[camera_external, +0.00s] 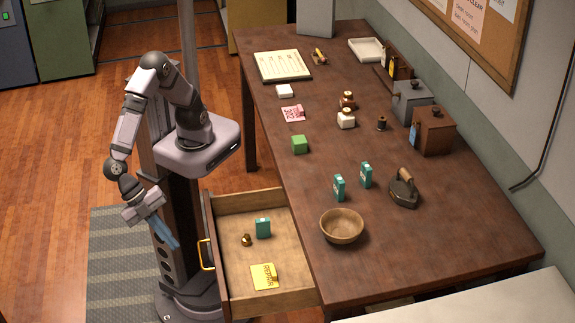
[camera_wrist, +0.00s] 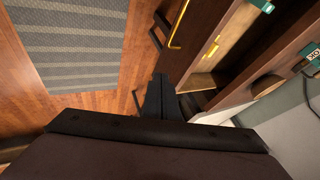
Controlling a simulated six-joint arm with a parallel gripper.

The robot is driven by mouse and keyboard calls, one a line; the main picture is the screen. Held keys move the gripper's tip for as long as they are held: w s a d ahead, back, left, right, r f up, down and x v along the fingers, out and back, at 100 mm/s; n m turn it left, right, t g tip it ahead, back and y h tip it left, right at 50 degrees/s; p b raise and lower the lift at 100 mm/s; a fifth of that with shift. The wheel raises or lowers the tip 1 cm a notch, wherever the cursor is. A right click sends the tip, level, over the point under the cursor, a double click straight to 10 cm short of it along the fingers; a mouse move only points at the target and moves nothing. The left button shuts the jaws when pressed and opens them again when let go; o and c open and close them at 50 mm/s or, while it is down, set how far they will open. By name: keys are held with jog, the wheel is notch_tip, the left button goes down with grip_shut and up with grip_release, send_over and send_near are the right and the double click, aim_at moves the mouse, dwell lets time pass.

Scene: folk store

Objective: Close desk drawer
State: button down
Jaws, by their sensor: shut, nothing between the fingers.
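The desk drawer (camera_external: 222,290) is pulled far out from the left side of the brown desk (camera_external: 420,262). Its front carries a brass handle (camera_external: 206,255). Inside lie a teal box, a small brass bell and a yellow repair tag. My gripper (camera_external: 174,244) is shut and empty, pointing down, to the left of the drawer front and apart from the handle. In the wrist view, the shut fingers (camera_wrist: 160,78) are at the centre, with the brass handle (camera_wrist: 179,25) above and slightly right of them. The inside of the drawer shows at right, partly cut off.
On the desk top stand a wooden bowl (camera_external: 342,227), two teal boxes, an iron (camera_external: 403,190), a green cube (camera_external: 299,145) and several other items. A grey striped rug (camera_external: 112,275) lies on the wooden floor left of the drawer.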

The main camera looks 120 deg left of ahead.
aim_at(206, 271)
jog(key=shift+a+r+p+x, duration=0.1)
jog(key=shift+a+p+x, duration=0.4)
jog(key=shift+x, duration=1.85)
jog(key=shift+a+r+p+x, duration=0.1)
jog(key=shift+a+p+x, duration=0.35)
jog(key=shift+x, duration=1.95)
jog(key=shift+a+r+p+x, duration=0.1)
jog(key=shift+a+p+x, duration=0.4)
jog(key=shift+x, duration=1.85)
jog(key=shift+w+f, duration=0.1)
jog(key=shift+w, duration=0.15)
jog(key=w+a+b, duration=1.1)
jog(key=w+a, duration=0.6)
jog(key=shift+w+a+b, duration=0.35)
jog(key=shift+b, duration=0.05)
jog(key=shift+w+a, duration=0.55)
jog(key=shift+a, duration=0.05)
